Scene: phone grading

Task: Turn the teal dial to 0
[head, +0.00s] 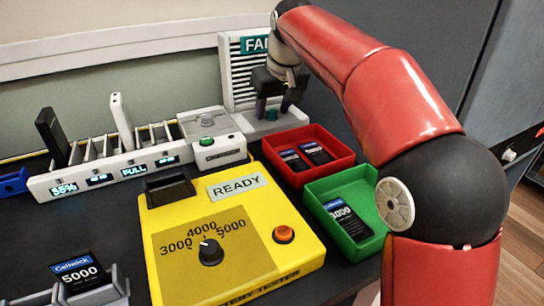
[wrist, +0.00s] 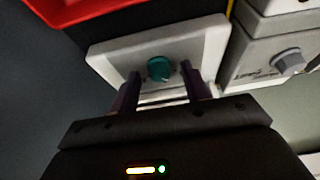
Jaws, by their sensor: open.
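The teal dial (wrist: 160,69) sits on a white panel (wrist: 110,55) in the wrist view. In the head view the teal dial (head: 271,115) shows at the foot of the fan unit (head: 240,85), partly under my gripper. My gripper (wrist: 158,90) is open in the wrist view, with one dark purple finger on each side and just short of the dial. Nothing is between the fingers' tips that I can see them touch. In the head view my gripper (head: 273,106) points down over the dial. The dial's scale marks are too small to read.
A red bin (head: 350,158) and a green bin (head: 365,248) hold phone-like packs, near the dial. A yellow tester (head: 160,225) with a black knob stands in front. A charging rack (head: 40,188) is at left.

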